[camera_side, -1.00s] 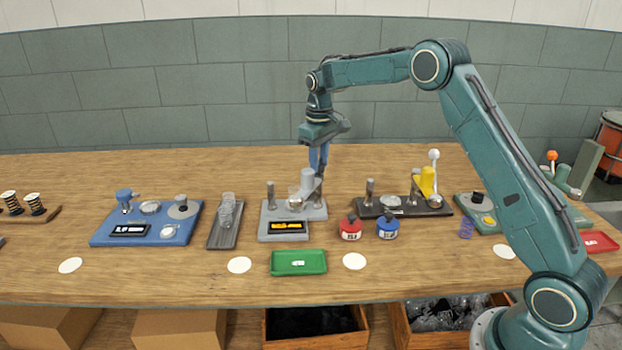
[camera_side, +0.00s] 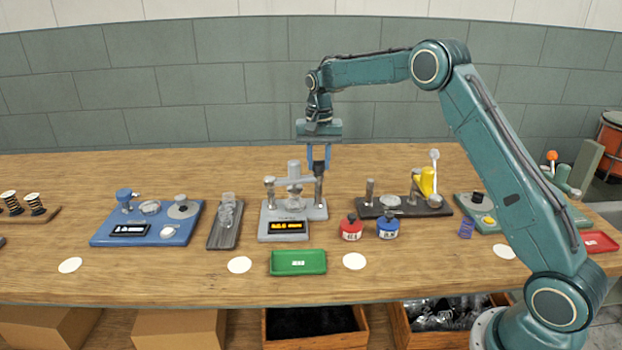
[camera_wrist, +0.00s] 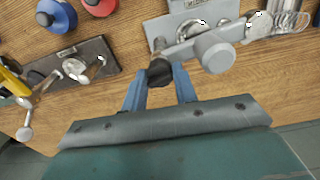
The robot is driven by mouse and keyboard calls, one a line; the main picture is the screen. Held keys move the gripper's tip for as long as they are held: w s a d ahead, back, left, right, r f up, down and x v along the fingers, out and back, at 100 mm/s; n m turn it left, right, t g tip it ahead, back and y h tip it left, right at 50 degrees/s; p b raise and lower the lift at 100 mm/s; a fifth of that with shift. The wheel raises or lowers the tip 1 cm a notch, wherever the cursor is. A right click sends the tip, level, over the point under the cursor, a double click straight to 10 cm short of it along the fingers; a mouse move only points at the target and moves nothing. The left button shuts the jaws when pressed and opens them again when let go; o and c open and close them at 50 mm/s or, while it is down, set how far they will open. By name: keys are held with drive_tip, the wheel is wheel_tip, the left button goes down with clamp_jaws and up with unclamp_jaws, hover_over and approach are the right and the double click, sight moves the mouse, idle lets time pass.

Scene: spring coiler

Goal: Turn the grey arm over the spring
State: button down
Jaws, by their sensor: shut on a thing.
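The grey arm (camera_side: 290,181) lies across the top of the grey press station (camera_side: 292,232), running between its left post (camera_side: 270,194) and its right post (camera_side: 319,192). In the wrist view the grey arm (camera_wrist: 188,48) carries a thick round head (camera_wrist: 214,51). The arm passes above a shiny round piece on the station; whether a spring sits there is too small to tell. My gripper (camera_side: 318,164) points down at the right post. In the wrist view its blue fingers (camera_wrist: 160,80) are shut on the dark knob (camera_wrist: 159,71) at the arm's end.
A tray with clear coils (camera_side: 226,222) stands left of the station, with a blue device (camera_side: 160,230) beyond. Red (camera_side: 350,230) and blue (camera_side: 387,229) pots and a dark stand (camera_side: 410,212) are at right. A green tray (camera_side: 298,262) lies in front.

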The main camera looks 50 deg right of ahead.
drive_tip(key=shift+r+m, duration=0.1)
drive_tip(key=shift+m, duration=0.7)
drive_tip(key=c, duration=1.1)
unclamp_jaws()
wheel_tip(320, 180, up, 14)
idle(1.3)
